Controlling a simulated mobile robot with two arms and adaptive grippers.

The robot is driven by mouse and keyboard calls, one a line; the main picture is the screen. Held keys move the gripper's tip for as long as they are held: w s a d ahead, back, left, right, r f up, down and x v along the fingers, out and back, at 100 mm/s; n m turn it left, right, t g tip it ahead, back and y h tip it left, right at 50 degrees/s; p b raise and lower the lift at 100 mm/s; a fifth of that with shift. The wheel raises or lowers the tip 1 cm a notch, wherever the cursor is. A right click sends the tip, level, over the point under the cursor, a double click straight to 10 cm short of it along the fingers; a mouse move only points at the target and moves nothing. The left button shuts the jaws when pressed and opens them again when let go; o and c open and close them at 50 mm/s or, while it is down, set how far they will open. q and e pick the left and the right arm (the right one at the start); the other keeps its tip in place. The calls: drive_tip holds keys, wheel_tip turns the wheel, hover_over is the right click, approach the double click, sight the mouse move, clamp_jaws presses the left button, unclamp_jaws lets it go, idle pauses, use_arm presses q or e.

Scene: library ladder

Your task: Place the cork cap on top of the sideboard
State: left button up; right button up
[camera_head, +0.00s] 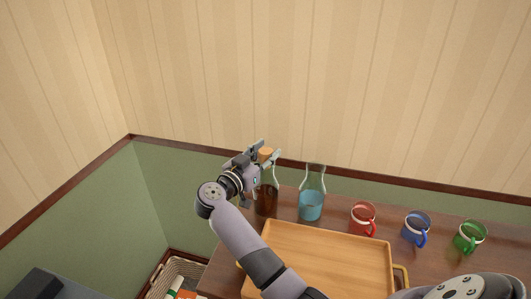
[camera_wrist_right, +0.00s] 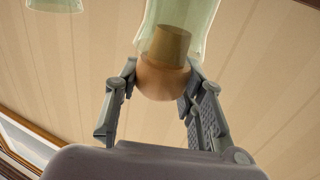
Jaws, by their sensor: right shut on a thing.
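The cork cap (camera_head: 266,152) is between the fingers of my right gripper (camera_head: 263,157), at the mouth of a clear bottle (camera_head: 266,198) with dark brown contents. In the right wrist view, the cork cap (camera_wrist_right: 163,78) has a round orange-brown head and a tapered plug. My right gripper (camera_wrist_right: 158,88) is shut on the round head. The plug looks to be within the bottle's glass neck (camera_wrist_right: 190,18), seen through it. The dark wood sideboard (camera_head: 222,272) carries the bottle. My left gripper is not in view.
A bottle with blue liquid (camera_head: 311,205) stands right of the gripper. Red (camera_head: 362,218), blue (camera_head: 415,229) and green (camera_head: 469,236) mugs stand farther right. A wooden tray (camera_head: 330,250) covers much of the front. A basket (camera_head: 176,278) is lower left.

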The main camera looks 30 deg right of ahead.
drive_tip(key=shift+f, duration=0.3)
drive_tip(key=shift+f, duration=0.1)
drive_tip(key=shift+f, duration=0.15)
drive_tip(key=o, duration=0.9)
drive_tip(key=shift+c, duration=0.2)
